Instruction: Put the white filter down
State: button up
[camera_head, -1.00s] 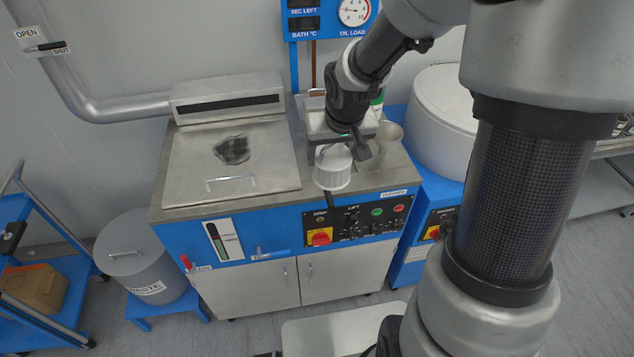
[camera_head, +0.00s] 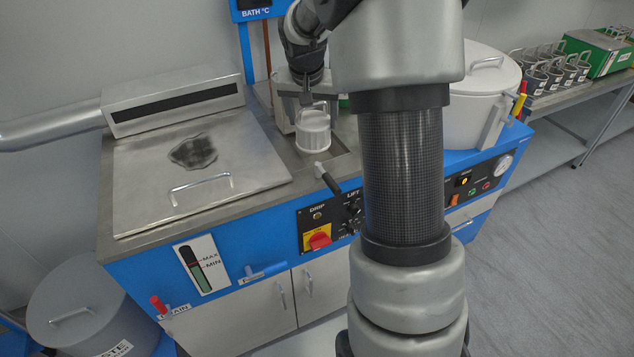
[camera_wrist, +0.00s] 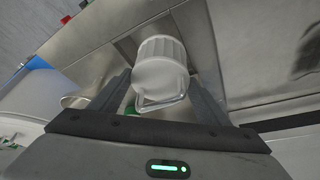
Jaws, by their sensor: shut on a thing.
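The white filter (camera_head: 313,132) is a ribbed white cylinder with a wire handle on top. In the head view it is at the back right of the steel worktop (camera_head: 250,208), below my gripper (camera_head: 306,97). In the wrist view the filter (camera_wrist: 160,68) is between the two dark fingers of my gripper (camera_wrist: 165,95), with its handle towards the palm. My gripper is shut on the filter by its handle. I cannot tell whether the filter's base touches the worktop. My arm hides what is right of it.
A steel lid with a handle (camera_head: 200,182) covers the left of the machine. A black lever (camera_head: 330,181) sticks up at the front edge near the filter. A large white drum (camera_head: 482,100) stands at right. Several metal baskets (camera_head: 555,72) and a green box (camera_head: 597,52) are on the far bench.

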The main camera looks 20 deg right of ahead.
aim_at(318, 147)
jog(key=shift+m, duration=0.4)
jog(key=f, duration=0.1)
jog(key=d+f, duration=0.1)
jog(key=f, duration=0.2)
jog(key=shift+w+d+f+b, duration=0.2)
jog(key=shift+w+d+b, duration=0.05)
jog(key=shift+d+b, duration=0.15)
jog(key=shift+f+b, duration=0.35)
jog(key=shift+f, duration=2.45)
jog(key=shift+f, duration=0.2)
jog(key=o, duration=1)
jog(key=shift+c, duration=0.2)
